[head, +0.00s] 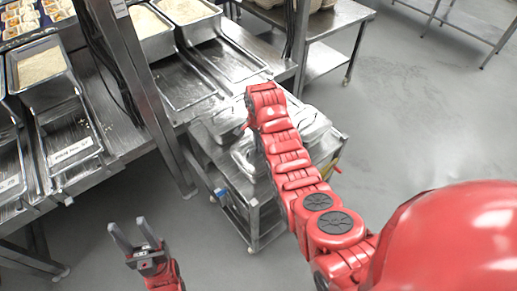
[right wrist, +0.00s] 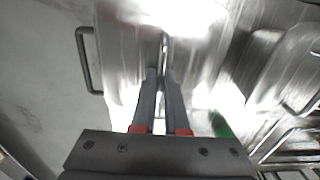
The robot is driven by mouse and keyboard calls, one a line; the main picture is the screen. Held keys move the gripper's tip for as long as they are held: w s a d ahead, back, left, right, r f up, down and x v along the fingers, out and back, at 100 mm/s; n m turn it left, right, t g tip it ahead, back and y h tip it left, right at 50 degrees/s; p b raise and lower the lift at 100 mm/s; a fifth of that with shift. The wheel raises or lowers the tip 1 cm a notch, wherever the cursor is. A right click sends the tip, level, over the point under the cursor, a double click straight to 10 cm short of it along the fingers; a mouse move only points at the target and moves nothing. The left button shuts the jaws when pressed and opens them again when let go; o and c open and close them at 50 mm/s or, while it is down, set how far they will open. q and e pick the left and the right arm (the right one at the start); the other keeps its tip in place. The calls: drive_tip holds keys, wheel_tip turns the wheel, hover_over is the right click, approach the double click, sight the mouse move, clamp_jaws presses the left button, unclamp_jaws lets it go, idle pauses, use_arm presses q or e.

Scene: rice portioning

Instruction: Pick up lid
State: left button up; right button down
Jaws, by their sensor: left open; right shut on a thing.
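Shiny metal lids (head: 307,127) lie on top of a steel cart (head: 245,207) in the head view, partly covered by my right arm. In the right wrist view, my right gripper (right wrist: 161,80) has its two dark fingers close together on a thin upright metal part of a lid (right wrist: 122,62); glare and blur hide the exact contact. My right gripper is hidden behind its own arm in the head view. My left gripper (head: 131,233) is open and empty, above the floor at the lower left.
A steel counter with rice pans (head: 40,66) and empty trays (head: 70,143) runs along the left. A dark bar handle (right wrist: 84,62) shows beside the lid. Open grey floor (head: 420,125) lies to the right.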

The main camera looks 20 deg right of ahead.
wheel_tip(320, 180, up, 2)
drive_tip(key=shift+b, duration=0.75)
drive_tip(key=s+p, duration=0.1)
drive_tip(key=p, duration=0.1)
drive_tip(key=s+r+p, duration=0.1)
drive_tip(key=s+p, duration=0.1)
drive_tip(key=p, duration=0.1)
drive_tip(key=s+a+p, duration=0.1)
drive_tip(key=s+p, duration=0.1)
drive_tip(key=p, duration=0.1)
drive_tip(key=shift+s+r, duration=0.25)
drive_tip(key=shift+r, duration=0.1)
drive_tip(key=s+a+p, duration=0.2)
drive_tip(key=s+p, duration=0.4)
drive_tip(key=s, duration=0.4)
drive_tip(key=shift+a, duration=0.15)
